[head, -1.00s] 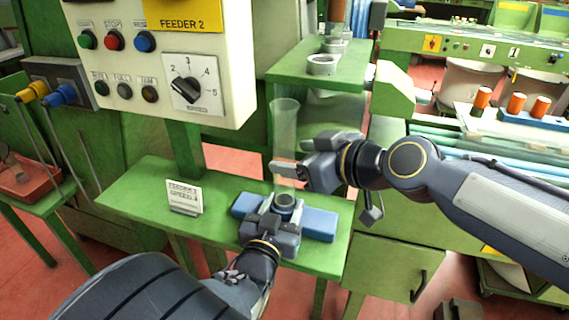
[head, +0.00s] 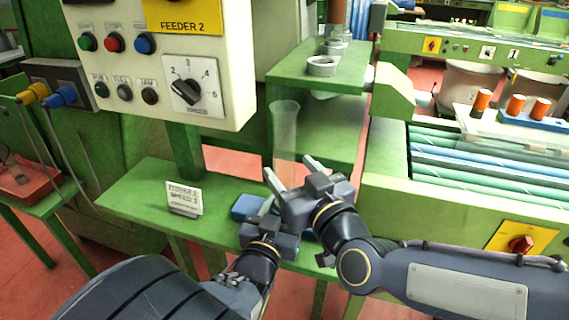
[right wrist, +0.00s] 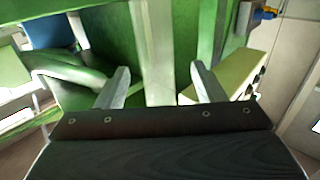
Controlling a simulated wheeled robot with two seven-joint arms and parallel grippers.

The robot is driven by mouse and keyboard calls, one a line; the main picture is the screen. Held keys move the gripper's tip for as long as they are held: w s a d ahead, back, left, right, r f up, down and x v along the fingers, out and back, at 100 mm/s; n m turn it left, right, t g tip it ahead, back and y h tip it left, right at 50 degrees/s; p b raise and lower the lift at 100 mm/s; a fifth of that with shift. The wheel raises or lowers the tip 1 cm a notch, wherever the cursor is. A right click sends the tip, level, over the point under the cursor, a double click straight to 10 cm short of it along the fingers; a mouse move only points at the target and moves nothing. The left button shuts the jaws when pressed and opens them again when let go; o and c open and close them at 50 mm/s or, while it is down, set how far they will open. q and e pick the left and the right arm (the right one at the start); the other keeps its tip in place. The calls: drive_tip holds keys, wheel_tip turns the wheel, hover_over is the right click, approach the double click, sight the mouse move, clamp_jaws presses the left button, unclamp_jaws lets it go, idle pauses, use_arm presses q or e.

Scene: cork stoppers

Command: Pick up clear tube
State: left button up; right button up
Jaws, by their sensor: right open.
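The clear tube (head: 285,130) stands upright in the head view, and its lower end is hidden behind my right gripper. My right gripper (head: 290,170) is open, with its fingers pointing up and away toward the tube. In the head view the tube shows between its two fingertips; contact cannot be told. In the right wrist view the open fingers (right wrist: 160,87) show a pale upright strip between them, which I cannot surely tell as the tube.
A green shelf (head: 330,78) with grey rings (head: 321,66) is just behind and right of the tube. The control panel (head: 150,75) hangs at the left. A small sign (head: 184,198) stands on the green bench (head: 140,200), whose left part is clear.

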sight(280, 151)
drive_tip(key=x, duration=0.6)
drive_tip(key=shift+w+d+r, duration=0.1)
drive_tip(key=shift+d+r, duration=0.05)
drive_tip(key=shift+r, duration=0.05)
drive_tip(key=c, duration=1.1)
drive_tip(key=shift+r, duration=0.3)
drive_tip(key=r, duration=0.3)
drive_tip(key=shift+d+r, duration=0.1)
drive_tip(key=shift+d, duration=0.1)
drive_tip(key=s+d, duration=0.2)
drive_tip(key=d, duration=0.3)
drive_tip(key=s+d, duration=0.1)
drive_tip(key=d, duration=0.5)
drive_tip(key=s+d, duration=0.2)
drive_tip(key=d, duration=0.3)
drive_tip(key=shift+s+d, duration=0.3)
drive_tip(key=shift+d, duration=0.1)
